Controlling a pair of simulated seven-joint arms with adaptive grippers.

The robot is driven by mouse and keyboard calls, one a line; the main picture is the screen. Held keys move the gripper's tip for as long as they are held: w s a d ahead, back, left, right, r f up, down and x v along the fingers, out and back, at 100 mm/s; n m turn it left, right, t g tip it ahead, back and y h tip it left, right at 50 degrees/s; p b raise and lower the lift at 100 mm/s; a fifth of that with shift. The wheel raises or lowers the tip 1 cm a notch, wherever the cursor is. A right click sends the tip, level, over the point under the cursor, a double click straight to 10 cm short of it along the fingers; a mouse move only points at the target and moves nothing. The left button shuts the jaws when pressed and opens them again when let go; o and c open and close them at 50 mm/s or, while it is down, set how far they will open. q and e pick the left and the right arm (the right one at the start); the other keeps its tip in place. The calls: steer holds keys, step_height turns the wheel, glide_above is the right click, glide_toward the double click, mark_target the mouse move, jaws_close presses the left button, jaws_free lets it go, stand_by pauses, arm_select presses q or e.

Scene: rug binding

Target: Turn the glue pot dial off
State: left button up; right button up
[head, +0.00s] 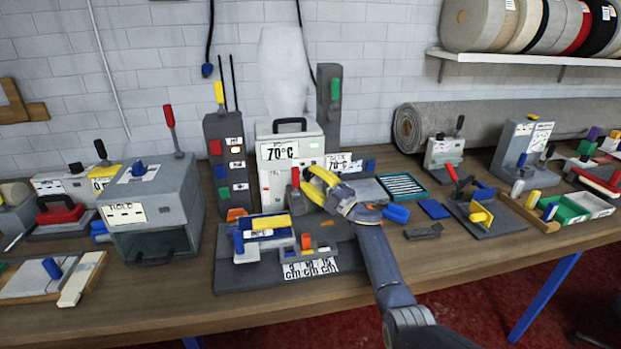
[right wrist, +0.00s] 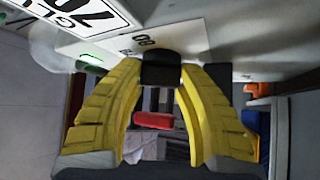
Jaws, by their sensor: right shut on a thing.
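The glue pot (head: 309,141) is a pale box with a black top handle and a 70°C label, in the middle of the bench against the wall. A pale plume rises above it. My right gripper (head: 310,182) is at the pot's lower front right, its yellow fingers shut. In the right wrist view its fingertips (right wrist: 162,74) close on the sides of the black dial (right wrist: 161,67). The dial stands on a white plate (right wrist: 190,38) marked 80. In the head view the fingers hide the dial, and I cannot read its setting. My left gripper is not in view.
A grey fixture with coloured blocks (head: 240,280) lies in front of the pot. A grey tower with coloured switches (head: 228,150) stands left of it. A red-knobbed lever (head: 295,178) rises close left of my fingers. A teal tray (head: 402,186) lies to the right.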

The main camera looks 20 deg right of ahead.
steer(key=shift+n, duration=0.3)
steer(key=n+g, duration=0.2)
steer(key=n, duration=0.1)
steer(key=shift+r+g+h, duration=0.1)
steer(key=shift+g+h, duration=0.2)
steer(key=shift+h, duration=0.1)
steer(key=shift+n+g+h, duration=0.6)
steer(key=shift+n+g, duration=0.3)
steer(key=shift+n, duration=0.3)
steer(key=o, duration=0.9)
steer(key=v, duration=1.1)
steer(key=shift+s+d, duration=0.25)
steer(key=shift+s, duration=0.1)
steer(key=shift+r, duration=0.1)
